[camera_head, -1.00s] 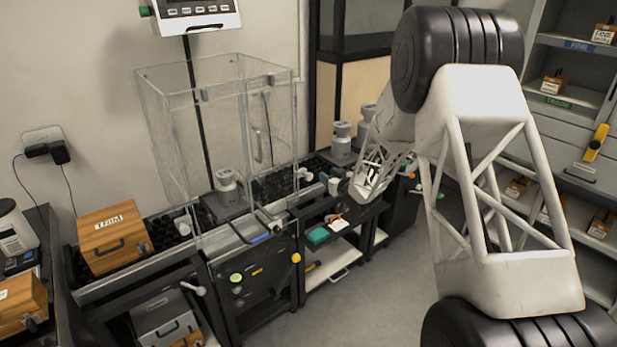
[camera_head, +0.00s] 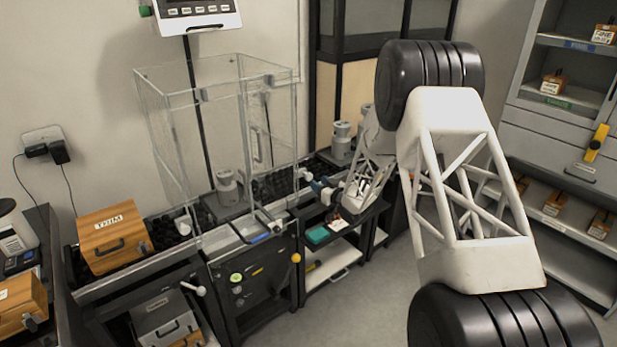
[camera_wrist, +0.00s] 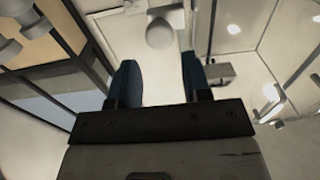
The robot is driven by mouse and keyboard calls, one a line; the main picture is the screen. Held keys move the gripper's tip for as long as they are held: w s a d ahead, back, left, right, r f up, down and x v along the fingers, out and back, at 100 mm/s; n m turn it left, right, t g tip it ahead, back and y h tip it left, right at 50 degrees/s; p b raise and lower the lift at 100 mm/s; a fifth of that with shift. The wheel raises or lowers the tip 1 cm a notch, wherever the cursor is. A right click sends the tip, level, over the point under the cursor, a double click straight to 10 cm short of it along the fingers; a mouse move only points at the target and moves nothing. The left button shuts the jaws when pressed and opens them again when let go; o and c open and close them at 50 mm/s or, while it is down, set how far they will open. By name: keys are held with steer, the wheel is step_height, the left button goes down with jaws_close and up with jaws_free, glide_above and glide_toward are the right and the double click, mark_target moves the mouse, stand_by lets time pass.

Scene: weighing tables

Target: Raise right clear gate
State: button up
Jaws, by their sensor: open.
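The right clear gate (camera_head: 281,125) is the right-hand pane of the tall glass enclosure (camera_head: 190,92) on the bench in the head view. It looks lowered. A pale knob (camera_head: 305,173) is by its lower right side. My gripper (camera_head: 320,186) is just right of the knob, partly hidden by my wrist. In the wrist view my gripper (camera_wrist: 158,65) shows two blue fingers apart with nothing between them. A pale round knob (camera_wrist: 160,33) lies ahead of the gap between the fingertips. I cannot tell the exact distance to it. Clear panes (camera_wrist: 280,50) fill the right side.
A pale weight (camera_head: 228,185) stands inside the enclosure. More weights (camera_head: 342,140) stand behind my gripper. A wooden box (camera_head: 113,238) sits on the bench to the left. A green item (camera_head: 318,235) lies on a lower shelf. Open floor lies in front.

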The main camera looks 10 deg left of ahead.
mark_target(310, 177)
steer(key=shift+x, duration=3.55)
steer(key=shift+c, duration=0.4)
jaws_close()
